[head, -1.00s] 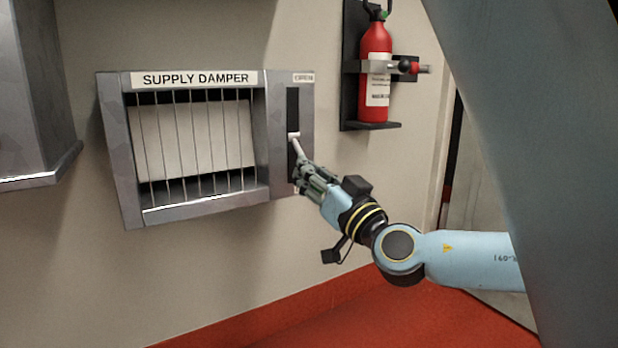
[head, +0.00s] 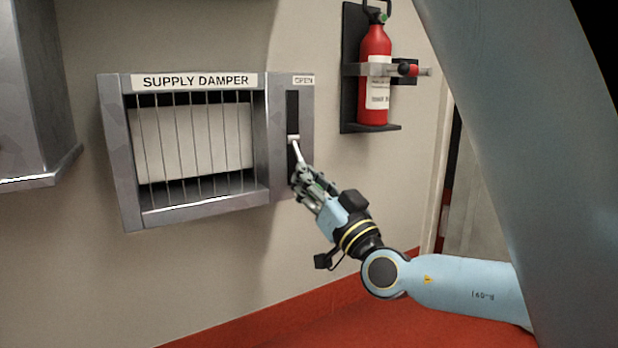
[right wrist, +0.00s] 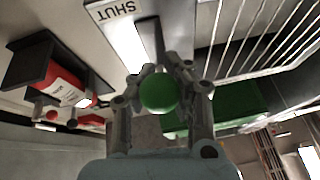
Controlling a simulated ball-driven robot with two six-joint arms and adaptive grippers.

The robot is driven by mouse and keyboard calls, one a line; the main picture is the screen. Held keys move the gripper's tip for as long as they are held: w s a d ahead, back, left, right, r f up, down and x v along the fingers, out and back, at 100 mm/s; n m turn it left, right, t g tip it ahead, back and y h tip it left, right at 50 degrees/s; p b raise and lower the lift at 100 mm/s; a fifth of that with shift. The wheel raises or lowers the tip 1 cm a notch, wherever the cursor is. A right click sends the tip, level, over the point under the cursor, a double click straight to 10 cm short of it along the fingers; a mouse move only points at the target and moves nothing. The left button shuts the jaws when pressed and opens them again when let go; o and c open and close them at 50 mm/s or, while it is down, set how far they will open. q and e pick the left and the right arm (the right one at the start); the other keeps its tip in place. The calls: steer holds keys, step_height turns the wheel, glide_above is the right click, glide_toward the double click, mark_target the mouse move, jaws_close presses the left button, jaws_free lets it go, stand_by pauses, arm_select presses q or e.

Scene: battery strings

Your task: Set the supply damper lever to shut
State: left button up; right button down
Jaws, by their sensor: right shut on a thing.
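The supply damper (head: 118,150) is a grey metal wall frame with vertical bars and a pale panel behind them. On its right side is a dark upright slot (head: 292,108) with an OPEN label (head: 303,80) at its top. A pale lever (head: 298,150) comes out of the slot around its middle and slopes down toward me. My right gripper (head: 304,178) is at the lever's outer end. In the right wrist view, its fingers are closed around the lever's green ball knob (right wrist: 158,93). A SHUT label (right wrist: 118,9) shows there. My left gripper is out of view.
A red fire extinguisher (head: 375,75) hangs on a black wall bracket right of the damper. A grey metal box (head: 32,90) stands out at the left. The wall below the damper is clear, above a red floor (head: 330,320).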

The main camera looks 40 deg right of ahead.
steer(key=shift+f, duration=0.4)
steer(key=c, duration=1.3)
jaws_free()
steer(key=shift+d, duration=0.1)
steer(key=shift+o, duration=0.8)
steer(key=shift+r, duration=0.2)
steer(key=v, duration=1.2)
steer(key=shift+s, duration=0.1)
